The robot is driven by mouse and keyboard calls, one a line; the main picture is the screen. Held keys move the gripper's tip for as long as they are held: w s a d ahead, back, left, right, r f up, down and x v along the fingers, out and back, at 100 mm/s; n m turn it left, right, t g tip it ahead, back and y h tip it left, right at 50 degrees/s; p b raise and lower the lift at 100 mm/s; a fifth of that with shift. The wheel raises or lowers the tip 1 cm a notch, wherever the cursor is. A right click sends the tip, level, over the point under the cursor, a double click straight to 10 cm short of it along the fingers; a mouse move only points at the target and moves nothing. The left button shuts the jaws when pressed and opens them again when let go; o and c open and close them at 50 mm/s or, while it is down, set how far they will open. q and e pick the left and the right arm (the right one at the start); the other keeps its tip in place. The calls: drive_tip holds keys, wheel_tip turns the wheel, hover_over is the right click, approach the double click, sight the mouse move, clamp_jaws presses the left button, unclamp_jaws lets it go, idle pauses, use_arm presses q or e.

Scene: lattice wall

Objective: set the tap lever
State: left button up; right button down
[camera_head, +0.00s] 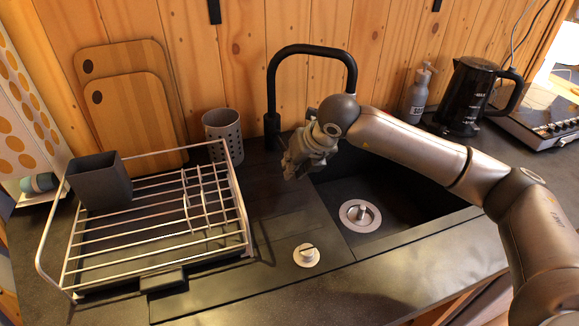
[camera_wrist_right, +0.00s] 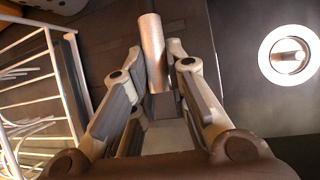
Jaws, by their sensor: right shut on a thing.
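The black tap (camera_head: 312,48) stands behind the sink, its spout arching to the right. My right gripper (camera_head: 291,168) is in front of the tap's base, at the left end of the sink, pointing down and left. In the right wrist view a light metallic cylinder stands between the fingertips of my right gripper (camera_wrist_right: 158,82), which is closed on it. This cylinder seems to be the tap lever (camera_wrist_right: 152,45). In the head view the lever is hidden or cannot be told apart from the gripper. My left gripper is out of view.
A wire dish rack (camera_head: 150,232) with a dark holder (camera_head: 99,182) stands left. A grey perforated cup (camera_head: 224,133) is left of the tap. The sink (camera_head: 408,188) lies under my right arm. A soap bottle (camera_head: 415,98) and black kettle (camera_head: 466,98) stand behind it.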

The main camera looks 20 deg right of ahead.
drive_tip(key=c, duration=1.4)
unclamp_jaws()
drive_tip(key=shift+a, duration=0.15)
drive_tip(key=shift+s+r, duration=0.25)
drive_tip(key=shift+r, duration=0.2)
drive_tip(key=v, duration=1.1)
drive_tip(key=shift+r, duration=0.1)
